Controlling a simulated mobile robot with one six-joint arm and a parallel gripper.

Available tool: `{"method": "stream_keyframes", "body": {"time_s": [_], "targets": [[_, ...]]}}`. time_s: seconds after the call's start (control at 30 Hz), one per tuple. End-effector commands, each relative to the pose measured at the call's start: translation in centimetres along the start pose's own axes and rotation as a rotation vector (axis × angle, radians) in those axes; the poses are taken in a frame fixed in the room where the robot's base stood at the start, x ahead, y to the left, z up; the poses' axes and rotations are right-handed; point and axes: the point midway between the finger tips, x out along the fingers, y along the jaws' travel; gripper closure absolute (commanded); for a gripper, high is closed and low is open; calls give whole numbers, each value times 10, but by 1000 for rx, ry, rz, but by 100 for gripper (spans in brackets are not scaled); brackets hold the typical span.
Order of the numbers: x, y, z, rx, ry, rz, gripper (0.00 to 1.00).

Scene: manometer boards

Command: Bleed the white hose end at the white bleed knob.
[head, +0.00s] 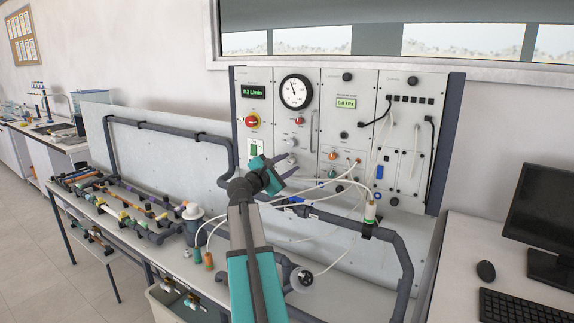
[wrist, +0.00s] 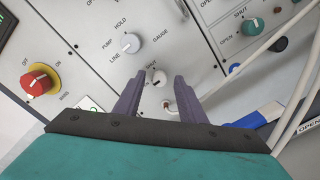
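The white bleed knob (wrist: 158,79), with small lettering around it, is on the grey panel between and ahead of my fingertips in the wrist view. My gripper (wrist: 160,86) is open with nothing held, facing the panel. In the head view, my gripper (head: 287,166) is in front of the panel's lower left part and partly covers that area. A small fitting with a reddish centre (wrist: 169,106) sits just below the white knob, near the right finger. White hoses (wrist: 292,85) run at the right of the wrist view; I cannot tell which one ends at that fitting.
A grey selector knob (wrist: 131,43) and a red rotary switch (wrist: 38,80) are left of the white knob. A teal knob (wrist: 252,26) is upper right. White hoses (head: 332,192) loop across the panel front. Dark pipework (head: 405,262) and a monitor (head: 541,215) stand right.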

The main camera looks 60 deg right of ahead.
Motion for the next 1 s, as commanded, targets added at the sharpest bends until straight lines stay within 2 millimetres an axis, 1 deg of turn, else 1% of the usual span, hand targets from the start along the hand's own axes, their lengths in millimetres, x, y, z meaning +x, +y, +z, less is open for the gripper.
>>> {"method": "stream_keyframes", "body": {"time_s": [0.13,0.17,0.3,0.37,0.4,0.77,1.0], "targets": [[0,0,0,0,0,0,63],[0,0,0,0,0,0,65],[0,0,0,0,0,0,88],[0,0,0,0,0,0,99],[0,0,0,0,0,0,100],[-1,-1,-2,30,0,0,100],[0,-2,-3,122,0,0,100]]}}
